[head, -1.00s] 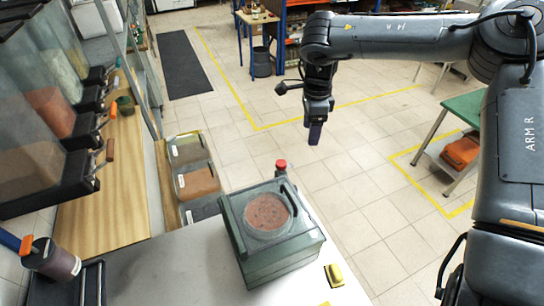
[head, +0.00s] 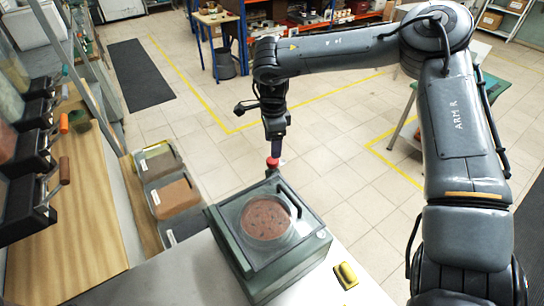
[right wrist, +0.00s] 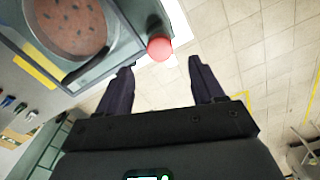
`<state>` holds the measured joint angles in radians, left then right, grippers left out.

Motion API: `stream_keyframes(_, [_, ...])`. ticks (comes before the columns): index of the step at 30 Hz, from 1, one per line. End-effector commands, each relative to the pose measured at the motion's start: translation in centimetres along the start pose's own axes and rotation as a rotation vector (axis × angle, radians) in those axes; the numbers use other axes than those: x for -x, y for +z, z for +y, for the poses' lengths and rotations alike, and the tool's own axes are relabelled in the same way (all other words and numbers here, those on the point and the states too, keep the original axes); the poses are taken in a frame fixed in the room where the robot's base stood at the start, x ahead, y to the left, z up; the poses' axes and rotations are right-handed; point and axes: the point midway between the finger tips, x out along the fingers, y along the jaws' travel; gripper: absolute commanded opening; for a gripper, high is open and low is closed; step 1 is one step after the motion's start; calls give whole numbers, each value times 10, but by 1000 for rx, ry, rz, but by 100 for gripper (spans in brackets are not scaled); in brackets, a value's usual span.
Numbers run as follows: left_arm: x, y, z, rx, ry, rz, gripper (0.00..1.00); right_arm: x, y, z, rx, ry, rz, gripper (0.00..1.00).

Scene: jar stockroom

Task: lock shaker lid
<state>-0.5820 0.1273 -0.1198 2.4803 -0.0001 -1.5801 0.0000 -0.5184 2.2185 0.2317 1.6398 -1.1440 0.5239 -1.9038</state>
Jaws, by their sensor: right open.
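The shaker (head: 270,270) is a grey-green box on the pale bench, with a clear lid (head: 290,240) and a round window showing reddish-brown contents. A red knob (head: 272,162) stands at the lid's far edge. My right gripper (head: 275,150) hangs pointing down, right by the red knob in the head view. In the right wrist view, the right gripper (right wrist: 160,75) is open and empty; the red knob (right wrist: 159,48) appears ahead of the gap between its two dark fingers. Whether they touch it I cannot tell. My left gripper is not in view.
A yellow object (head: 345,275) lies on the bench (head: 205,270) right of the shaker. Open bins (head: 170,195) stand at its left. Jars with black dispensers (head: 28,205) line a wooden shelf farther left. Open tiled floor lies beyond the bench.

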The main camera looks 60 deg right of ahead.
Motion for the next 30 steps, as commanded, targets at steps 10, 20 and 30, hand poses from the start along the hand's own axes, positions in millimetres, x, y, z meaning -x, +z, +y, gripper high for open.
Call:
stream_keyframes(10, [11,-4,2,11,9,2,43,-51,0,1,-1,3,0,67])
stream_keyframes(20, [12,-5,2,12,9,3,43,-66,0,0,0,0,-1,67])
stream_keyframes(30, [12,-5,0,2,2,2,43,-66,0,0,0,0,-1,46])
